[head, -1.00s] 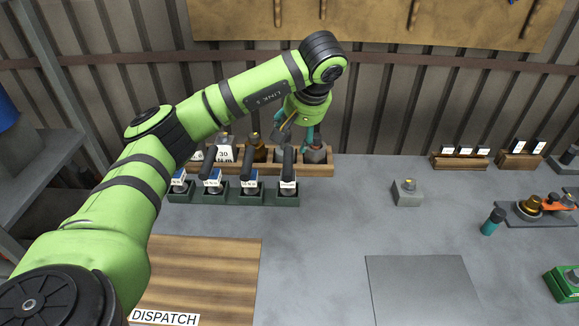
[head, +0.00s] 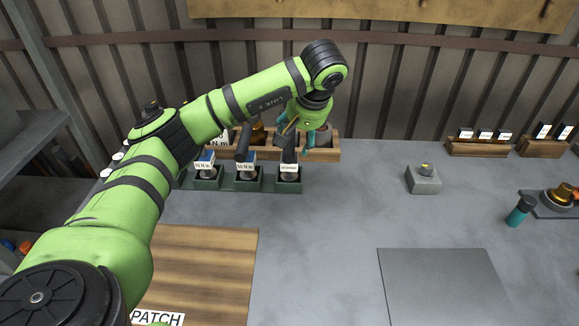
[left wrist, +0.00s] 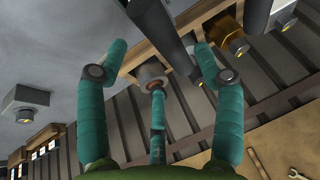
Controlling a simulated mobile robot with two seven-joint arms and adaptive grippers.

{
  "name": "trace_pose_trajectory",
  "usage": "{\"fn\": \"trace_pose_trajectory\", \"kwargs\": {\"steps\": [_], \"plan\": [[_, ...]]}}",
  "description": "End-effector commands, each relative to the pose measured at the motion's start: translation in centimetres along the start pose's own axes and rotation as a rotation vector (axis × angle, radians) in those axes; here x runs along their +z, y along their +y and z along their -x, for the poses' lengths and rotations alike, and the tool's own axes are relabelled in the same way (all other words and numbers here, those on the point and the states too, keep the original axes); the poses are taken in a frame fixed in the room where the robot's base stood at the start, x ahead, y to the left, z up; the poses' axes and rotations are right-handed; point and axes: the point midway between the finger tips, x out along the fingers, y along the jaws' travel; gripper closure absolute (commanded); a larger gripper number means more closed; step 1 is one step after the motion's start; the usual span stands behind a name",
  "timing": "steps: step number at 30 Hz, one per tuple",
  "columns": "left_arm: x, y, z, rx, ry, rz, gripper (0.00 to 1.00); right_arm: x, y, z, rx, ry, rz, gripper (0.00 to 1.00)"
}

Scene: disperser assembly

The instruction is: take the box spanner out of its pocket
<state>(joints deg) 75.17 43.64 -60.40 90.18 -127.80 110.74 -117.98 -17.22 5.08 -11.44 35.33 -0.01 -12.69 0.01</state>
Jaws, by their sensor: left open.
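The box spanner, which I take to be the dark-handled tool (head: 289,155) with a white label too small to read surely, stands in the rightmost pocket of the green rack (head: 270,187). Its lower end is hidden in the pocket. My left gripper (head: 298,145) is open, with teal fingers, just behind and around the top of that handle. In the left wrist view a dark handle (left wrist: 165,38) runs between the spread fingertips of my left gripper (left wrist: 160,47). I see no finger clamped on it. My right gripper is out of view.
Other labelled tools (head: 245,150) stand close to the left in the same rack. A wooden tray (head: 325,154) with several fittings lies right behind. A grey block (head: 424,180) with a brass top stands to the right. The bench between is clear.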

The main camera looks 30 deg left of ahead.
Motion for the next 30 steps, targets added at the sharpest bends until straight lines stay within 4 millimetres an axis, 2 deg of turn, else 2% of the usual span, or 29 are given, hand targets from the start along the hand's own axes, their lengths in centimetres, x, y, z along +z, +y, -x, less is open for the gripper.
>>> {"fn": "trace_pose_trajectory", "kwargs": {"steps": [3,8,12,20,21,25,26,30], "plan": [[-0.1,-0.2,-1.1,-0.002,-0.004,0.0,0.32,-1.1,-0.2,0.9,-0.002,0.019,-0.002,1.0],[-0.3,-0.6,-3.5,-0.003,-0.006,-0.001,0.32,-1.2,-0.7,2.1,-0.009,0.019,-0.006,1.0],[-0.3,-0.5,-5.1,0.0,-0.002,-0.001,0.32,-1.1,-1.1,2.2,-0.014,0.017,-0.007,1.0],[-0.3,-0.5,-5.5,0.001,0.0,-0.001,0.32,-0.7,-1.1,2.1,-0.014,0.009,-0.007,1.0],[-0.3,-0.4,-5.5,0.001,0.0,-0.001,0.4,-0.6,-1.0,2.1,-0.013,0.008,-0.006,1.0],[-0.3,-0.4,-5.5,0.001,0.0,-0.001,0.92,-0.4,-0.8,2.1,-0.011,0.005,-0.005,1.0],[-0.3,-0.4,-5.5,0.001,0.0,-0.001,1.0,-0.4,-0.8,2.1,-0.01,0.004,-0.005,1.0],[-0.4,-0.5,-5.4,0.002,0.003,0.0,1.0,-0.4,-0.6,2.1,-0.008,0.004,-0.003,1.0]]}}
